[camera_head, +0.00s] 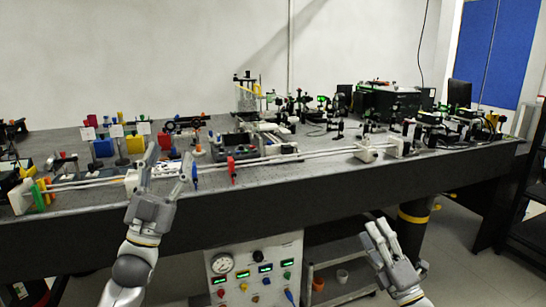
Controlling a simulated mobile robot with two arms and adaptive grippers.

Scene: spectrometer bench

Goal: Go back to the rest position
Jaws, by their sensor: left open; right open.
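My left gripper (168,170) is over the front part of the optical bench (330,178), pointing up and away, its fingers apart and nothing between them. It hides part of the long white rails (268,160) behind it. My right gripper (376,225) is in front of the bench's front side, lower than the top, near the dark leg with a yellow band. Its fingers look apart and nothing is seen in them.
A red clip (231,170) hangs on the rails close to my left gripper. A gauge panel (255,270) and a shelf cart (342,275) stand below the bench. Optics and black boxes (388,102) crowd the back right. Open floor (460,265) lies at the right.

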